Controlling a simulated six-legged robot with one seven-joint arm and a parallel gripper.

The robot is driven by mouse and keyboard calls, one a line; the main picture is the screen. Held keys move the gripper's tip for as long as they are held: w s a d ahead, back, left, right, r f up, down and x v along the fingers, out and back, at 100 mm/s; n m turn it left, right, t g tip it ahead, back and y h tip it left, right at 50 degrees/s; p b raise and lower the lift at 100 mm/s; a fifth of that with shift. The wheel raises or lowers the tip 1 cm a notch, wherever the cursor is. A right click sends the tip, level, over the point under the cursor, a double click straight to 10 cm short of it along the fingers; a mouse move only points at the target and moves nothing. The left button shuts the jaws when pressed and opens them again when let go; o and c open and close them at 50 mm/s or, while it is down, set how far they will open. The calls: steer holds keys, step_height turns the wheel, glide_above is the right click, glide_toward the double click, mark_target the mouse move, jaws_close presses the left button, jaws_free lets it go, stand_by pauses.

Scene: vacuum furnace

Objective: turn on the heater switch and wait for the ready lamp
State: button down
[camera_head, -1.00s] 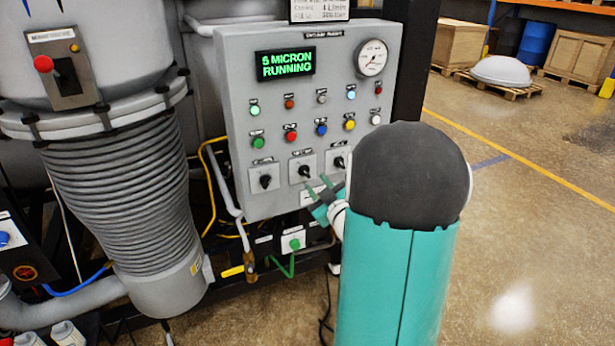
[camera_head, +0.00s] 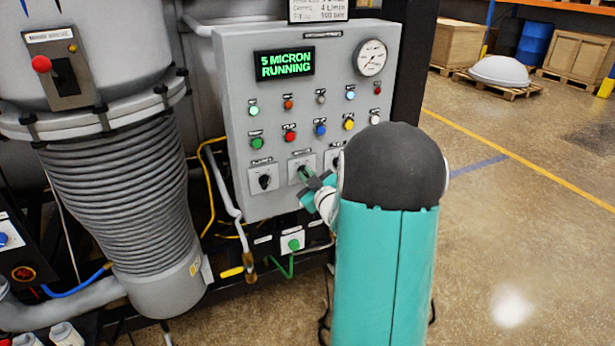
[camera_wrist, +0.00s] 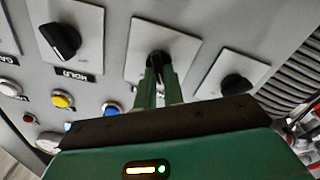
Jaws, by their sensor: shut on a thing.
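A grey control panel (camera_head: 235,150) carries three black rotary switches on white plates along its bottom. My gripper (camera_head: 305,177) is at the middle switch (camera_head: 297,164); in the wrist view its green fingers (camera_wrist: 158,75) are shut on that black knob (camera_wrist: 157,58). The fingers hide part of the knob, so its angle is unclear. The left switch (camera_head: 264,181) stands upright. My arm partly hides the right switch (camera_head: 333,158). The switch labels are too small to tell which is the heater. Small lamps, including a green one (camera_head: 254,110), line the panel; the ready lamp cannot be identified.
The green display (camera_head: 285,64) reads "5 MICRON RUNNING". A round gauge (camera_head: 371,57) is beside it. Coloured push buttons, including a red one (camera_head: 290,136), sit just above the switches. A ribbed grey bellows (camera_head: 120,195) stands left.

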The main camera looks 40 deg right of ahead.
steer(key=shift+m, duration=0.4)
steer(key=m, duration=0.5)
steer(key=shift+d, duration=0.15)
steer(key=m, duration=0.6)
steer(key=shift+s+d, duration=0.1)
steer(key=shift+d, duration=0.05)
stand_by(0.4)
steer(key=c, duration=1.5)
jaws_free()
steer(key=shift+s, duration=0.1)
steer(key=v, duration=1.3)
steer(key=shift+s, duration=0.3)
